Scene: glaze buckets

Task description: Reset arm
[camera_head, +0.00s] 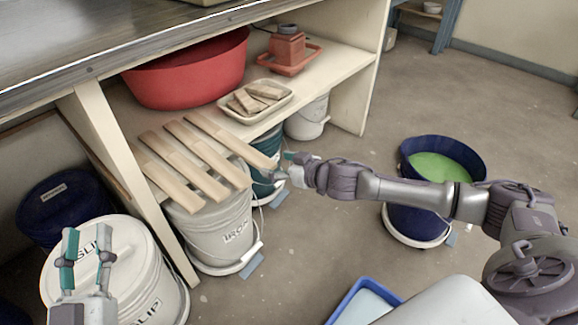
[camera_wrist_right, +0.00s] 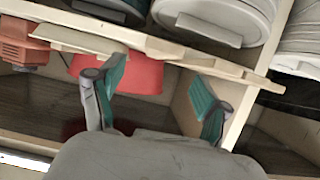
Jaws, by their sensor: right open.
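My right gripper (camera_head: 279,173) is at the end of the arm that reaches in from the right, close to the near end of a wooden slat (camera_head: 222,137). In the right wrist view, the right gripper (camera_wrist_right: 158,75) has its green-padded fingers spread, with nothing held between them. I cannot tell whether a finger touches the slat. My left gripper (camera_head: 88,236) is at the lower left, over or in front of the white SLIP bucket's lid (camera_head: 128,250). Its two fingers point up, apart and empty.
The shelf holds a red basin (camera_head: 190,78) and a tray of wooden pieces (camera_head: 231,103). A blue bucket of green glaze (camera_head: 416,218) stands right of centre. Floor behind it is clear.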

